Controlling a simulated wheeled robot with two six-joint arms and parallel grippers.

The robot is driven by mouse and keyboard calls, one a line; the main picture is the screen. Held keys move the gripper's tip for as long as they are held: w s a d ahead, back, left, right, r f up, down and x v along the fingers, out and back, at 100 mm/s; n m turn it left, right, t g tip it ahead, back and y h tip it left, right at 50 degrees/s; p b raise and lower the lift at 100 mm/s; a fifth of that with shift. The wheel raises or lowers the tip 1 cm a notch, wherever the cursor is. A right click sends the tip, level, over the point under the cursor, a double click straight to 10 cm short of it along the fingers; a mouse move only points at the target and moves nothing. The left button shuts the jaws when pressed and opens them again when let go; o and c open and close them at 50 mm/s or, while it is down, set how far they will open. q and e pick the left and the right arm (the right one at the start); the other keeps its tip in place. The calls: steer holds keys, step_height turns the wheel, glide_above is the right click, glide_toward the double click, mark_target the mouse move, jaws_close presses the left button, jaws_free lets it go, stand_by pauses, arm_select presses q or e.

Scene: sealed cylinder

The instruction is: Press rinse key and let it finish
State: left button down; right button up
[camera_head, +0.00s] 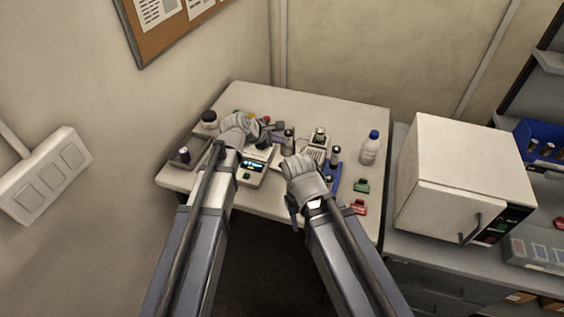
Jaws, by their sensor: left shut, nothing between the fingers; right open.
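A small pale device (255,180) with a lit display stands near the table's front edge. A small green mark shows below its display. I cannot read any label, so I cannot tell which part is the rinse key. My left gripper (273,131) is shut and empty, above and behind the device's display. My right gripper (304,206) is open, to the right of the device near the table's front edge. Its fingers are mostly hidden by its own wrist.
On the white table (340,100) stand a blue-capped bottle (370,148), a grey tray (184,155), a blue rack (334,178), a green piece (361,186) and a red piece (358,207). A white oven-like box (460,165) is at right. The table's back is clear.

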mark_target(279, 166)
arm_select(q)
steer(key=shift+f, duration=0.15)
step_height(279, 166, down, 9)
steer(key=b, duration=0.9)
steer(key=shift+r, duration=0.2)
stand_by(1.7)
steer(key=shift+f+b, duration=0.35)
steer(key=shift+f, duration=0.1)
steer(key=shift+f+b, duration=0.35)
steer(key=shift+b, duration=0.05)
stand_by(0.5)
steer(key=shift+r, duration=0.1)
steer(key=shift+r+p, duration=0.75)
steer(key=shift+p, duration=0.1)
